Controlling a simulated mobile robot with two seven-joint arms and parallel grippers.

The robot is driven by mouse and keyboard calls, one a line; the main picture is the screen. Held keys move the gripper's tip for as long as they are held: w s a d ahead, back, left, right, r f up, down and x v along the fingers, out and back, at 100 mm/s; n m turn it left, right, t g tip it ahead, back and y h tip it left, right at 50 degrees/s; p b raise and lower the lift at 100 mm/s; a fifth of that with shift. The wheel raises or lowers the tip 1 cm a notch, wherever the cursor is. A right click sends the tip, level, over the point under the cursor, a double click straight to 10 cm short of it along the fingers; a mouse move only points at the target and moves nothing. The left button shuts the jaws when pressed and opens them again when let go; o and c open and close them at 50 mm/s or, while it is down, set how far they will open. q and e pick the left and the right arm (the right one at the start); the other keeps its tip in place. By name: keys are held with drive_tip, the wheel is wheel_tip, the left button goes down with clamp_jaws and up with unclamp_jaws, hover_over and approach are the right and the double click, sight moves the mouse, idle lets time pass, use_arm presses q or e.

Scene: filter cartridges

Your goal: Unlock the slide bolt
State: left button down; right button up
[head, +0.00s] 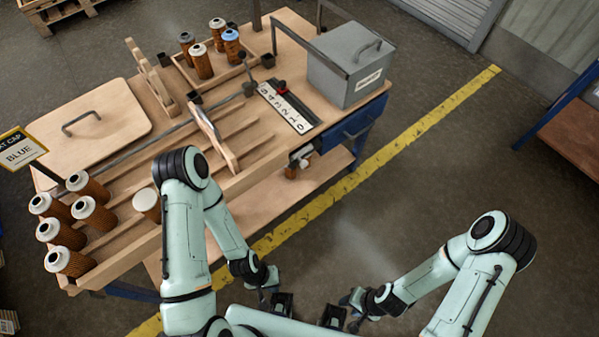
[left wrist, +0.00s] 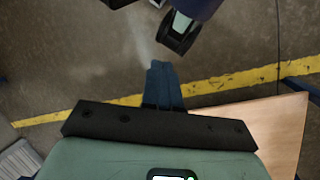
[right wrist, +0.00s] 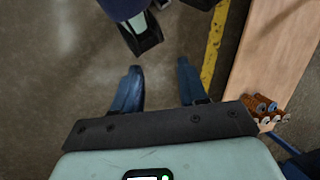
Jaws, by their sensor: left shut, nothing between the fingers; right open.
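A long grey rod (head: 150,143) lies across the workbench in the head view and seems to be the slide bolt. A dark knob (head: 248,89) stands near its right end; I cannot make out its catch. My left gripper (head: 263,296) is shut and empty, low in front of the bench and well away from the rod. Its closed fingers also show in the left wrist view (left wrist: 160,85). My right gripper (head: 352,311) is open and empty, further right over the floor. Its spread fingers show in the right wrist view (right wrist: 157,82).
Several orange cartridges (head: 92,214) stand at the bench's left front; others sit in a wooden tray (head: 178,62) at the back. A grey lidded box (head: 345,75), a marked scale plate (head: 287,108), a wooden lid (head: 110,105) and upright wooden plates (head: 215,140) take up bench space.

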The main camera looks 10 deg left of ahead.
use_arm(q)
drive_tip(key=w+a+f+n+t+y+b, duration=0.1)
drive_tip(key=w+f+n+t+y+b, duration=0.15)
drive_tip(key=w+n+t+b, duration=0.7)
drive_tip(key=w+d+r+n+t+y+b, duration=0.1)
drive_tip(key=w+r+n+t+y+b, duration=0.4)
drive_tip(key=w+r, duration=0.7)
wheel_tip(320, 180, up, 2)
drive_tip(key=n+t+b, duration=0.1)
drive_tip(key=t+b, duration=0.1)
drive_tip(key=t, duration=0.1)
drive_tip(key=shift+w+r, duration=0.2)
drive_tip(key=shift+w, duration=0.15)
use_arm(e)
drive_tip(key=w+d+f+t, duration=0.1)
drive_tip(key=w+f, duration=0.1)
drive_tip(key=f, duration=0.6)
drive_tip(key=w+d+f+t, duration=0.1)
drive_tip(key=w+f, duration=0.1)
drive_tip(key=f, duration=0.6)
drive_tip(key=shift+w+d+f+m+h, duration=0.2)
drive_tip(key=shift+w+f+m+h, duration=0.1)
drive_tip(key=shift+w+h, duration=0.1)
use_arm(q)
drive_tip(key=shift+d+y, duration=0.1)
drive_tip(key=shift+y, duration=0.15)
